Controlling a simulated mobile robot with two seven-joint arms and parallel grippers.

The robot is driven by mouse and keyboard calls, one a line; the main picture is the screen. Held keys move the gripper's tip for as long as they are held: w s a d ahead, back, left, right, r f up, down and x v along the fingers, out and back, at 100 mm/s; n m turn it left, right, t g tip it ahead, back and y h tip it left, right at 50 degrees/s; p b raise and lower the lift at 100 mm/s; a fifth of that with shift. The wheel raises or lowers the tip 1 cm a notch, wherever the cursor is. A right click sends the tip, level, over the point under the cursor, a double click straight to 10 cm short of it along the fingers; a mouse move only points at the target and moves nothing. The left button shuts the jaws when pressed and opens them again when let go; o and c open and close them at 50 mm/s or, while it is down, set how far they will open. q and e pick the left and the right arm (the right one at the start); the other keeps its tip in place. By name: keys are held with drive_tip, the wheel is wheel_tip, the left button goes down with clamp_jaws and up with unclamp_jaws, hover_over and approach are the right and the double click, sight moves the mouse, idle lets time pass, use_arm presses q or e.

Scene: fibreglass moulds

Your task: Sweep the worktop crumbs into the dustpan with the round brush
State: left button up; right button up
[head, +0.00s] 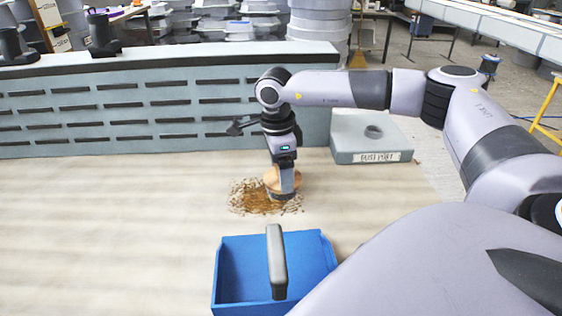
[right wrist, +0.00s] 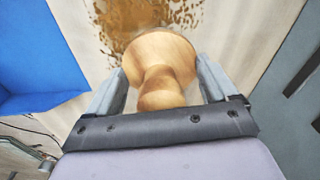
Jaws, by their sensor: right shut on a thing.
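The round brush (head: 271,179) has a pale wooden knob and stands at the crumbs, partly hidden by my right gripper (head: 284,184). In the right wrist view its knob (right wrist: 160,65) sits between the two fingers of the gripper (right wrist: 162,85), which is shut on it. The brown crumbs (head: 248,196) lie in a loose patch around the brush, and they also show beyond it in the wrist view (right wrist: 150,22). The blue dustpan (head: 234,268) with a grey upright handle (head: 277,262) lies just nearer than the crumbs, apart from them; its visible inside looks empty. My left gripper is out of view.
A grey-green box labelled "DUST PORT" (head: 365,146), with a round hole on top, stands at the back right of the pale worktop (head: 120,225). A slotted grey panel (head: 100,110) closes the back. The worktop's left side is clear.

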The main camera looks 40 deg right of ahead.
drive_tip(key=shift+s+a, duration=0.65)
drive_tip(key=shift+s, duration=0.1)
drive_tip(key=shift+s, duration=0.1)
drive_tip(key=shift+s+a+p, duration=0.5)
drive_tip(key=shift+s+a, duration=1.05)
drive_tip(key=shift+s, duration=0.2)
drive_tip(key=shift+r, duration=0.1)
wheel_tip(320, 180, up, 7)
drive_tip(key=p, duration=0.3)
